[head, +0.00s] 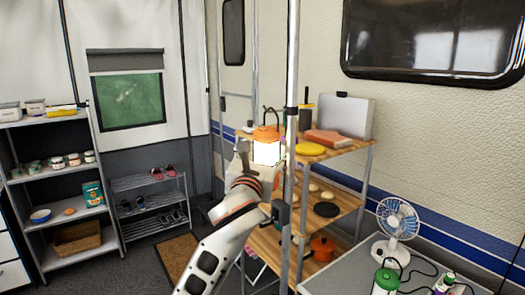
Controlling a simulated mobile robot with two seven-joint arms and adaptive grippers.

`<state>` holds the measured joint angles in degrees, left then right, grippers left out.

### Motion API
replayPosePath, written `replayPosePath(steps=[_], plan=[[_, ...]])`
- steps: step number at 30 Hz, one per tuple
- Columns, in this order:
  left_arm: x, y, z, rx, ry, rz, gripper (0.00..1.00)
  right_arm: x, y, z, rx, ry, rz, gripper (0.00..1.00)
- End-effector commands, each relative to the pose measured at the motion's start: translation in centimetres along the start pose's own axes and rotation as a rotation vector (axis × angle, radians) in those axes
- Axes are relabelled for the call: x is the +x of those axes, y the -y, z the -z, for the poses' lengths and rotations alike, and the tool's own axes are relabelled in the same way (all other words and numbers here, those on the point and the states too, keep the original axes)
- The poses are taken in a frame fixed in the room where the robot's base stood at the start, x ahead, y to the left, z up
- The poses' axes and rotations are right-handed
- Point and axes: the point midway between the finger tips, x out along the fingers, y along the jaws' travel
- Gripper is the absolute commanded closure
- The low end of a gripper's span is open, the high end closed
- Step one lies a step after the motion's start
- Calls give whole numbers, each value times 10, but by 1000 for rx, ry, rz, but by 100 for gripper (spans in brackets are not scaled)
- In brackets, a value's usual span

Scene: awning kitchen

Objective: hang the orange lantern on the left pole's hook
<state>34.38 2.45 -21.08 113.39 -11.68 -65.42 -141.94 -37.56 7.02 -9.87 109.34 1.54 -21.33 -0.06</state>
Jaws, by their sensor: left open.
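The orange lantern (265,133), with a bright white body and a thin dark handle, is upright in the middle of the head view. It is just left of a pale vertical pole (292,60). A black fitting (291,111) sits on the pole near the height of the handle. I cannot tell whether the handle is on a hook. My left gripper (249,153) is open at the lantern's lower left side, with one dark finger showing. The other finger is hidden, and contact with the lantern is unclear. My right gripper is out of view.
A wooden shelf rack (340,188) with plates and an orange pot (321,248) stands behind the pole. A grey table (345,275) at right front holds a fan (398,218) and a green-topped lantern (386,280). Shelves (65,174) stand at left.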

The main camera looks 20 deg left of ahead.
Motion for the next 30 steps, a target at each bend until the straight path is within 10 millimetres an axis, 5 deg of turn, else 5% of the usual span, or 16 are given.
replayPosePath(steps=[21, 26, 30], plan=[[-78, 1, 3, -13, -3, 3, 38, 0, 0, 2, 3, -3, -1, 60], [-80, 10, 46, -176, -66, 34, 38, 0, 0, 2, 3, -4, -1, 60], [-91, 24, 122, -482, -182, 61, 38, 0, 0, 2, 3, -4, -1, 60]])
